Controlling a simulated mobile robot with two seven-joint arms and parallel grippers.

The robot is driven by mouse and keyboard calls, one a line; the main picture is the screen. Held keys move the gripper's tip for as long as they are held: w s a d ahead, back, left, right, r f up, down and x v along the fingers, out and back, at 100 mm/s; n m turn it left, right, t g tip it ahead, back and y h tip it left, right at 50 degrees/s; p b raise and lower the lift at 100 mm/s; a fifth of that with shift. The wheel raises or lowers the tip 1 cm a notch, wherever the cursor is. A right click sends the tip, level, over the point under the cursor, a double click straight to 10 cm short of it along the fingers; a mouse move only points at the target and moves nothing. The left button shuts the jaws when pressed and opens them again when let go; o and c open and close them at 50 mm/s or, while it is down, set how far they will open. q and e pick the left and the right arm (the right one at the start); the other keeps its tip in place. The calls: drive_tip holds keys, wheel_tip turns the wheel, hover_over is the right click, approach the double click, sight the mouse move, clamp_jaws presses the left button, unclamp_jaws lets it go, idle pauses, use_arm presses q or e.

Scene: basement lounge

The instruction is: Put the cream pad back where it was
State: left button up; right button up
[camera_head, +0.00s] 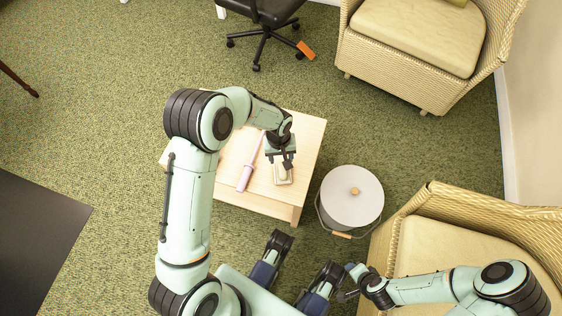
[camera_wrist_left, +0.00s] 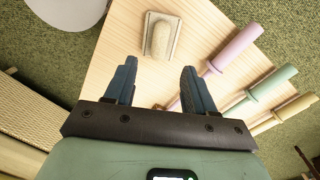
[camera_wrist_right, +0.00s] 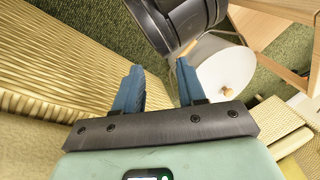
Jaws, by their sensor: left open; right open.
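A cream, oblong pad (camera_wrist_left: 160,38) lies on a small, pale square base on the light wooden table (camera_wrist_left: 122,42). It also shows in the head view (camera_head: 283,178), near the table's front right corner. My left gripper (camera_head: 282,161) is open and empty above the table, with its fingers pointing down beside the pad. In the left wrist view the fingertips (camera_wrist_left: 157,66) are apart and the pad lies beyond them, untouched. My right gripper (camera_head: 346,284) is open and empty near the wicker armchair; its spread fingers (camera_wrist_right: 158,72) show in the right wrist view.
Lilac (camera_wrist_left: 237,48), green (camera_wrist_left: 272,82) and yellow (camera_wrist_left: 292,108) handled tools lie on the table. A white lidded bin (camera_head: 349,207) stands right of the table. Wicker armchairs (camera_head: 440,240) (camera_head: 420,35) stand at the right.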

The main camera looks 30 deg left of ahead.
use_arm(q)
drive_tip(key=s+d+f+m+h, duration=0.1)
drive_tip(key=s+d+f, duration=0.2)
drive_tip(key=s+f, duration=0.3)
drive_tip(key=s+d+f+m+t+h, duration=0.1)
drive_tip(key=s+d+f, duration=0.3)
drive_tip(key=s, duration=0.9)
wheel_tip(320, 180, down, 3)
drive_tip(key=shift+s+d+f+m+t, duration=0.2)
drive_tip(key=shift+s+d+m+t, duration=0.05)
drive_tip(key=shift+d+m+t, duration=0.05)
use_arm(e)
drive_tip(key=shift+s+a+r, duration=0.3)
drive_tip(key=shift+s+r, duration=0.1)
drive_tip(key=shift+s, duration=0.2)
use_arm(q)
drive_tip(key=shift+r+p, duration=0.1)
drive_tip(key=shift+p, duration=0.2)
use_arm(e)
drive_tip(key=shift+r, duration=0.1)
